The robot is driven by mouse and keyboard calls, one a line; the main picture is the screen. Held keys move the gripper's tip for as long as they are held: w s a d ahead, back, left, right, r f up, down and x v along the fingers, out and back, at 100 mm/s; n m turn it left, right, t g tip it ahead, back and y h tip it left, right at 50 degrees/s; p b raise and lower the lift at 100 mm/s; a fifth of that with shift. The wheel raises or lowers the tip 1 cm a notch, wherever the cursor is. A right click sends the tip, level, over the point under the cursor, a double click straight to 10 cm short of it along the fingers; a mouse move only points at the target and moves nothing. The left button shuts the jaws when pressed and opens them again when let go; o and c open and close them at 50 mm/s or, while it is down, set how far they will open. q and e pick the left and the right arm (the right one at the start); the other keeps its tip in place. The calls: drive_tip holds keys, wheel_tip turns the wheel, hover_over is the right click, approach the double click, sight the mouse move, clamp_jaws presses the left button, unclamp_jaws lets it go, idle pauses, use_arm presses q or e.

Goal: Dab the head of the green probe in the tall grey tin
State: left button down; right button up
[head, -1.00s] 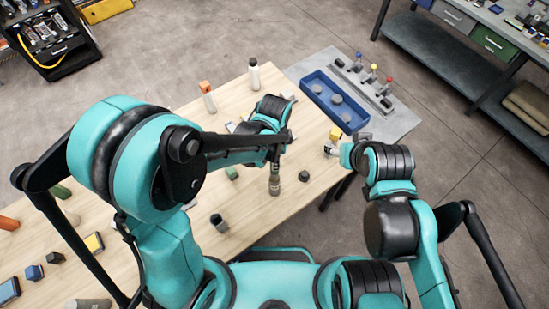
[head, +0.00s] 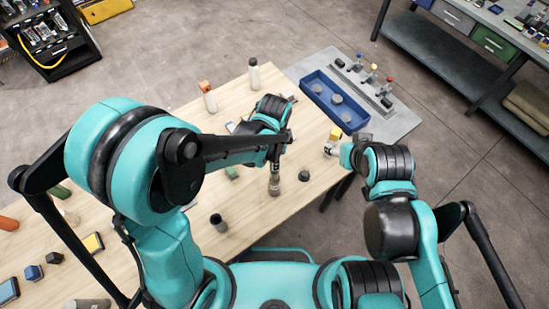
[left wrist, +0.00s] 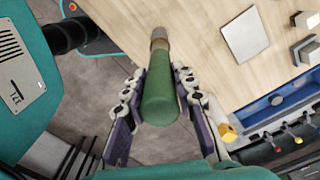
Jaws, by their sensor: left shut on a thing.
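My left gripper (left wrist: 165,112) is shut on the green probe (left wrist: 160,98), which lies between its fingers in the left wrist view. The probe's far end meets a grey-brown cylinder (left wrist: 158,36), and I cannot tell whether its head is inside. In the head view my left gripper (head: 275,152) points down over the table, directly above an upright grey cylinder (head: 274,186), which looks like the tall grey tin.
A shorter grey cup (head: 218,223) and a small black piece (head: 303,175) stand near the tin. A white bottle (head: 254,76) and an orange-topped bottle (head: 208,97) stand at the back. A blue tray (head: 318,87) lies on the grey side surface. Table between is mostly clear.

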use_arm(q)
drive_tip(key=shift+r+p, duration=2.4)
drive_tip(key=shift+r, duration=1.15)
drive_tip(key=shift+f, duration=0.1)
